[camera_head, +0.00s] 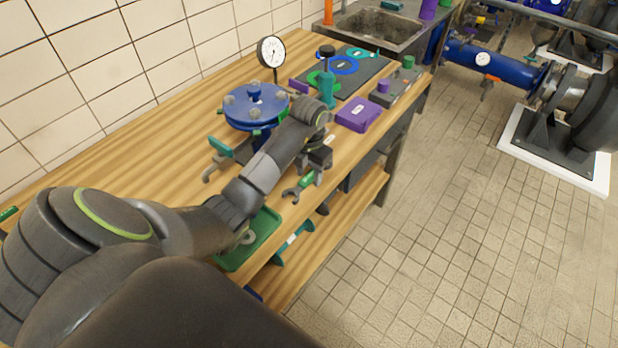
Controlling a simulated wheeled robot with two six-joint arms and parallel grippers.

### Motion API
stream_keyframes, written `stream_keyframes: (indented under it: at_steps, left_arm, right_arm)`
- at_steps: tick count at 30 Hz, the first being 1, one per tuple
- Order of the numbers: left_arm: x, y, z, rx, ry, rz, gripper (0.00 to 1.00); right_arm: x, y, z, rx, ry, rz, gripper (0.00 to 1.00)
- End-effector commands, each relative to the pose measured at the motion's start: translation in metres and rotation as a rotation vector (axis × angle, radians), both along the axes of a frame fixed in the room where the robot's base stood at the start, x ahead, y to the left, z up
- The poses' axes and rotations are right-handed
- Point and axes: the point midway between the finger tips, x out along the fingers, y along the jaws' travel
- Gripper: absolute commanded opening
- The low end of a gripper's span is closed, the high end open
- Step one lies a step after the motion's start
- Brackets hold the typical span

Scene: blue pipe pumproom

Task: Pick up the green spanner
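The green spanner (305,181) is by the front edge of the wooden bench (112,156). Its grey open jaw points to the lower left, and its far end is hidden by my gripper. My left arm reaches across from the lower left and bends down at the wrist. My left gripper (314,167) points down at the spanner's green handle, with its fingers close around or beside it. I cannot tell whether the fingers press on the handle. My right gripper is not in view.
A blue flanged disc (256,105) and a pressure gauge (271,52) stand left of and behind my gripper. A purple box (359,115) lies to the right. A green tray (262,236) sits under my forearm at the front edge. A teal-handled tool (221,147) lies left.

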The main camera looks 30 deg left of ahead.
Motion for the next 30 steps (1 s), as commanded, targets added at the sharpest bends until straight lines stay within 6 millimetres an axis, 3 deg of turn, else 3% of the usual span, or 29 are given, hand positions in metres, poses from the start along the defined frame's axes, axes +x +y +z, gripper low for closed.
stream_keyframes:
  at_steps: [1, 9, 23, 30]
  left_arm:
    - [0.0, 0.0, 0.0, 0.0, 0.0, 0.0, 0.35]
    - [0.0, 0.0, 0.0, 0.0, 0.0, 0.0, 0.0]
    - [0.001, 0.0, 0.003, 0.0, -0.002, 0.0, 0.0]
    - [0.001, 0.0, 0.017, 0.001, -0.003, 0.001, 0.0]
  right_arm:
    - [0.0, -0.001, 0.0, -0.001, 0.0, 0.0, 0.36]
    - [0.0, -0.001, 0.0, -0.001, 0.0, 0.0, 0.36]
    - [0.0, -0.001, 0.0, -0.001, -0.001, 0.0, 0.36]
    - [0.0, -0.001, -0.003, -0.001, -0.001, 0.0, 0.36]
